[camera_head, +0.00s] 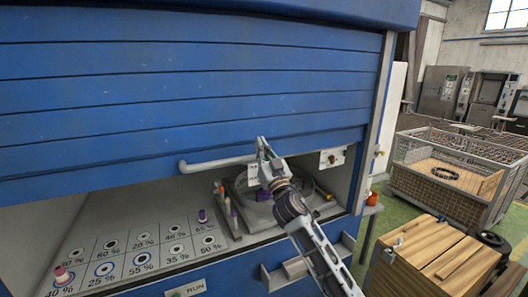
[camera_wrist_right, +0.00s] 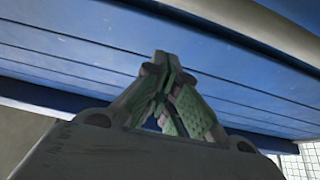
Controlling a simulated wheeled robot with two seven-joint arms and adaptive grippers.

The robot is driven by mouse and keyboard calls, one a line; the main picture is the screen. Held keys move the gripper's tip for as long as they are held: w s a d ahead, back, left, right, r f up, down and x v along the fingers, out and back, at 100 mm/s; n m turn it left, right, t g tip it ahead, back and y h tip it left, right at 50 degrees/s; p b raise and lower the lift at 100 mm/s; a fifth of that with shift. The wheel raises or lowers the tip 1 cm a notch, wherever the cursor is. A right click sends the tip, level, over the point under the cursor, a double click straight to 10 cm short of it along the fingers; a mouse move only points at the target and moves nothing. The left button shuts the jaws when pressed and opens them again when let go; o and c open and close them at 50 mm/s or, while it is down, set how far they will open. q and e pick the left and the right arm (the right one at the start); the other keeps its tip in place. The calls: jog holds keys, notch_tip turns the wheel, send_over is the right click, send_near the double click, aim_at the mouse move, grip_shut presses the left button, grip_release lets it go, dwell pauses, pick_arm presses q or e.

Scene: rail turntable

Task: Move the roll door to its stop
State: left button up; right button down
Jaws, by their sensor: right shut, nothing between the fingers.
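The blue slatted roll door (camera_head: 180,75) hangs partly down over the cabinet front in the head view; the space below its lower edge is open. A pale bar handle (camera_head: 215,163) runs along that lower edge. My right gripper (camera_head: 262,142) is at the right end of the handle, fingers up, shut with nothing in it. Whether it touches the handle or door, I cannot tell. In the right wrist view the closed fingers (camera_wrist_right: 165,75) point up towards the blue slats (camera_wrist_right: 80,60). My left gripper is not in view.
Inside the cabinet are a round turntable (camera_head: 240,185) and a panel of labelled holes (camera_head: 145,250) with a few coloured pegs. The right door rail (camera_head: 383,90) stands beside it. A wire crate (camera_head: 450,170) and wooden box (camera_head: 430,255) stand at the right.

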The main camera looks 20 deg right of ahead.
jog(key=shift+w+f, duration=1.25)
jog(key=shift+f, duration=0.2)
jog(key=shift+f+b, duration=0.15)
jog(key=shift+b, duration=0.15)
